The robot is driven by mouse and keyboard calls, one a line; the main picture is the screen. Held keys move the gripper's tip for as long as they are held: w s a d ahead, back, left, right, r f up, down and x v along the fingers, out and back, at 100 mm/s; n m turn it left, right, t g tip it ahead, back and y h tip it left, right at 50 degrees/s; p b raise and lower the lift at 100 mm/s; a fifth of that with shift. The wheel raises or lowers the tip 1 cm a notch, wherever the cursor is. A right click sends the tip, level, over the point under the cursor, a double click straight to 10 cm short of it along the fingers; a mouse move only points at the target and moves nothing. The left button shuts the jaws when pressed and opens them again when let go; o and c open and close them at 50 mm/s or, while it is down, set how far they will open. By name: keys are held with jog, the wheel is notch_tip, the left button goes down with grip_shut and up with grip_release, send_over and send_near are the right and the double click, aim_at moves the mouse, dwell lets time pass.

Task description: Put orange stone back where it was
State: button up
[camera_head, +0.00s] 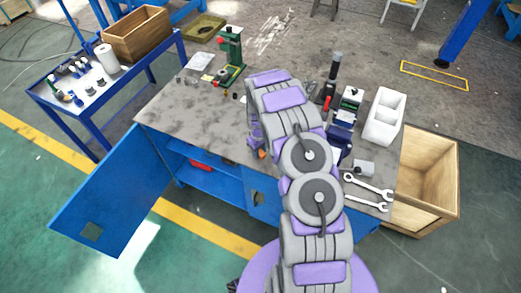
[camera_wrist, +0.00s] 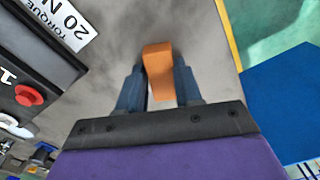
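The orange stone (camera_wrist: 158,68) is a small block between the two blue-grey fingers of my gripper (camera_wrist: 158,82) in the wrist view. The fingers lie against its sides, and its far end reaches slightly past the fingertips. The grey workbench top (camera_wrist: 205,40) is beyond it; I cannot tell whether the stone touches it. In the head view a small orange patch of the stone (camera_head: 262,154) shows by the bench's front edge, left of my arm, which hides most of my gripper.
A black box with a red button (camera_wrist: 28,95) is close on the left in the wrist view. The grey bench (camera_head: 180,115) carries a green press (camera_head: 230,55), a white bin (camera_head: 384,117) and wrenches (camera_head: 368,188). A wooden crate (camera_head: 440,180) stands right. The bench's left part is mostly clear.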

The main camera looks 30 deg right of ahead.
jog(key=shift+s+a+f, duration=0.3)
jog(key=shift+s+f, duration=0.3)
jog(key=shift+s, duration=0.1)
jog(key=shift+r+g, duration=0.15)
jog(key=shift+g, duration=0.15)
jog(key=s+a+r+p, duration=0.1)
jog(key=s+a+r, duration=0.1)
jog(key=r, duration=1)
jog(key=s+a+r+p, duration=0.1)
jog(key=r+p, duration=0.1)
jog(key=r, duration=0.9)
jog(key=s+a+r+m, duration=0.2)
jog(key=s+a+r, duration=0.4)
jog(key=s+r, duration=0.5)
jog(key=s+a+r, duration=0.2)
jog(key=s, duration=0.6)
jog(key=s+a+r+g, duration=0.1)
jog(key=s+a+r, duration=0.1)
jog(key=s, duration=0.6)
jog(key=s+a+r+m, duration=0.1)
jog(key=s+a+r, duration=0.2)
jog(key=s, duration=0.5)
jog(key=shift+s+r, duration=0.3)
jog(key=shift+r, duration=0.1)
jog(key=shift+c, duration=0.3)
